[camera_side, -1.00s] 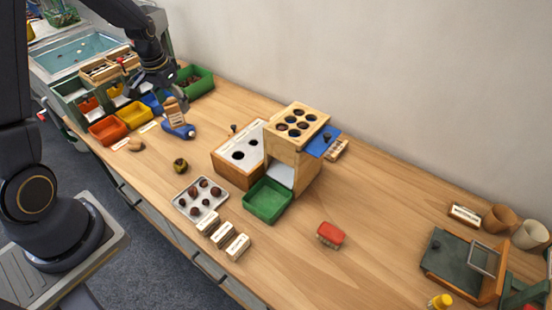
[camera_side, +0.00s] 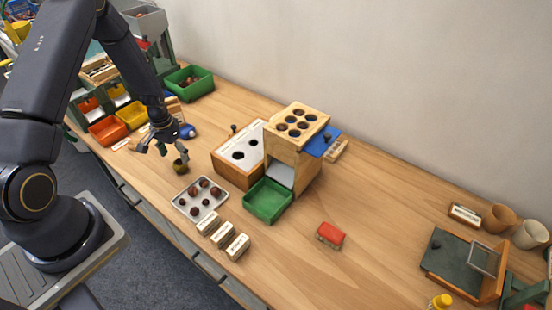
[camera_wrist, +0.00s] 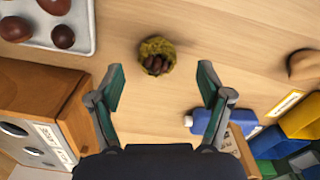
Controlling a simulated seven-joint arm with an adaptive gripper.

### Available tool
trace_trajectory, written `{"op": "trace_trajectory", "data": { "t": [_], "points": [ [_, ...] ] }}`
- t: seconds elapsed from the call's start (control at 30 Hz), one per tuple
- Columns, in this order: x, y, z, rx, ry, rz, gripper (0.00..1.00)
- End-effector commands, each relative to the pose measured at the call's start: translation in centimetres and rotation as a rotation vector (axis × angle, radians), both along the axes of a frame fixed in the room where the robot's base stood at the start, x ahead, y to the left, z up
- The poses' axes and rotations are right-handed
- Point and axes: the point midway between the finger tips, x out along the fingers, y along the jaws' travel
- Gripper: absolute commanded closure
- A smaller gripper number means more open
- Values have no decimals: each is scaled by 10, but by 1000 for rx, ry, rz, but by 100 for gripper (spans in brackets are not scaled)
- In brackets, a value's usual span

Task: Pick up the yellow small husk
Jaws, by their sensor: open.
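In the wrist view the husk (camera_wrist: 157,56) is open on top, with brown chestnuts inside. My gripper (camera_side: 165,151) is open and empty, just above and behind the husk in the side view. In the wrist view the two green-padded fingers (camera_wrist: 160,82) are spread wide, and the husk lies ahead of and between their tips. The husk's far side is partly hidden by a finger in the side view.
A metal tray (camera_side: 179,207) of chestnuts lies close to the husk. A wooden box with holes (camera_side: 232,170) stands to the right. The blue object (camera_side: 188,131) and yellow bin (camera_side: 133,115) are behind. Table around the husk is clear.

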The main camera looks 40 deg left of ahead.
Motion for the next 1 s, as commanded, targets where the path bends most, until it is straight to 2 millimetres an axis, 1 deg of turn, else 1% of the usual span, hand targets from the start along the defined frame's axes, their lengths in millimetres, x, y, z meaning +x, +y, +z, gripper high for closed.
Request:
{"op": "trace_trajectory", "data": {
  "t": [0.2, 0.3, 0.4, 0.57, 1.0],
  "points": [
    [4, -3, -35, -2, 3, 0, 22],
    [4, -3, -45, -1, 2, 0, 22],
    [4, -3, -48, 0, 0, 0, 22],
    [4, -3, -47, 0, 0, 0, 22],
    [4, -3, -47, 0, 1, 0, 67]
  ]
}}
